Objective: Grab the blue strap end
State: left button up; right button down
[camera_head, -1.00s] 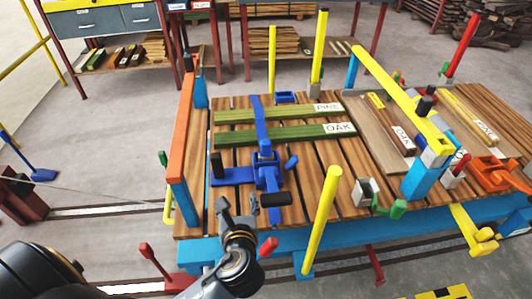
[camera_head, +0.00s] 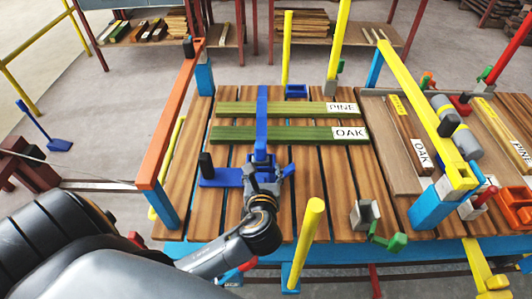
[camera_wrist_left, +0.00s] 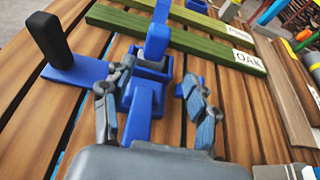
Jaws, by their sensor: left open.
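The blue strap (camera_head: 262,110) runs over two green boards, one labelled PINE (camera_head: 290,108) and one labelled OAK (camera_head: 290,133). Its near end meets a blue buckle block beside a blue plate (camera_head: 222,177) on the slatted deck. My left gripper (camera_head: 264,178) is over this near end and partly hides it. In the left wrist view my open fingers (camera_wrist_left: 153,88) stand on either side of an upright blue piece (camera_wrist_left: 140,108), with gaps visible. I cannot tell whether this piece is the strap end or part of the buckle. My right gripper is not in view.
A black knob (camera_head: 206,163) stands on the blue plate left of my gripper. A yellow post (camera_head: 308,235) rises at the deck's front edge. An orange rail (camera_head: 170,115) bounds the left, a yellow beam (camera_head: 420,110) the right. Bare deck lies right of the gripper.

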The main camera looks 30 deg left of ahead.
aim_at(260, 157)
pick_arm(q)
jog(key=x, duration=0.4)
jog(key=shift+w+a+f, duration=0.1)
jog(key=shift+w+a, duration=0.05)
jog(key=shift+a, duration=0.15)
jog(key=shift+w+a+f, duration=0.1)
jog(key=shift+w, duration=0.2)
jog(key=shift+w+a+f, duration=0.1)
jog(key=shift+w, duration=0.05)
jog(key=x, duration=0.2)
jog(key=b+x, duration=0.1)
jog(key=x, duration=0.1)
jog(key=shift+a+f, duration=0.15)
jog(key=shift+a, duration=0.2)
jog(key=shift+w+a+f, duration=0.1)
jog(key=shift+w, duration=0.05)
jog(key=shift+c, duration=0.4)
grip_shut()
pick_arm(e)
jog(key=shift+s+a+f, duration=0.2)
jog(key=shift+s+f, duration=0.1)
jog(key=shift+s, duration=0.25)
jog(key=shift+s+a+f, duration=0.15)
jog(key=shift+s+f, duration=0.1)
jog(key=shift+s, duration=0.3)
